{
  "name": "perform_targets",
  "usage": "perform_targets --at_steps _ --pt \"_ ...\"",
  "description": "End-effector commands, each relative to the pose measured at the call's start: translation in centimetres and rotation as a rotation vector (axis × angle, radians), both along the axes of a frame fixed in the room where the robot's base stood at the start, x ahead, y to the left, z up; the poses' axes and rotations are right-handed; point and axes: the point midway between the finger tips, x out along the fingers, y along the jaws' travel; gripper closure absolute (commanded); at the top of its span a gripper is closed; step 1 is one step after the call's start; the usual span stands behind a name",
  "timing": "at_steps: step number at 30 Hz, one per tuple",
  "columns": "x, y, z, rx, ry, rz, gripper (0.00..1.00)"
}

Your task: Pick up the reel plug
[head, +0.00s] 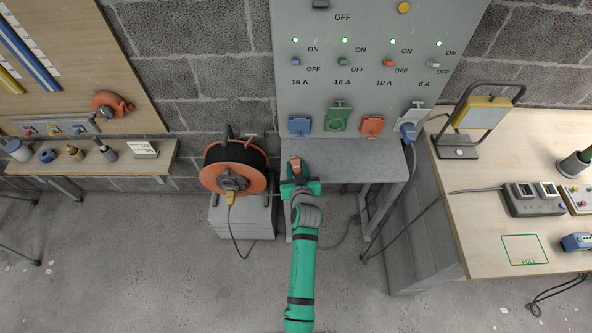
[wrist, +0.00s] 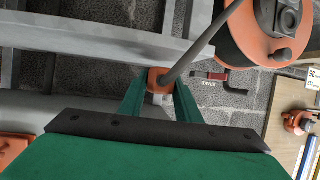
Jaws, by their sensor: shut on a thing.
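The reel plug (head: 295,163) is a small orange plug at the front edge of the grey shelf under the socket panel. My gripper (head: 298,184) is shut on it. In the wrist view the orange plug (wrist: 155,83) sits between the two green fingers (wrist: 160,95), with a grey cable running up and right to the reel (wrist: 268,35). In the head view the orange and black cable reel (head: 250,180) stands left of my gripper on a grey block. The fingers hide part of the plug.
The panel above has a blue socket (head: 299,125), a green socket (head: 337,122) and an orange socket (head: 371,125). A blue plug (head: 408,132) is at the rightmost socket. A wooden bench (head: 480,220) stands right. A yellow plug (head: 231,197) is at the reel's front.

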Motion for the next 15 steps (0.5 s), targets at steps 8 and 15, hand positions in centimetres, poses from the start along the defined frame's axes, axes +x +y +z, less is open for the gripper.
perform_targets --at_steps 8,15 --pt "-2.7 3.4 5.9 -0.002 -0.004 0.003 0.89" --pt "-6.0 7.5 8.8 -0.001 -0.001 0.003 0.89"
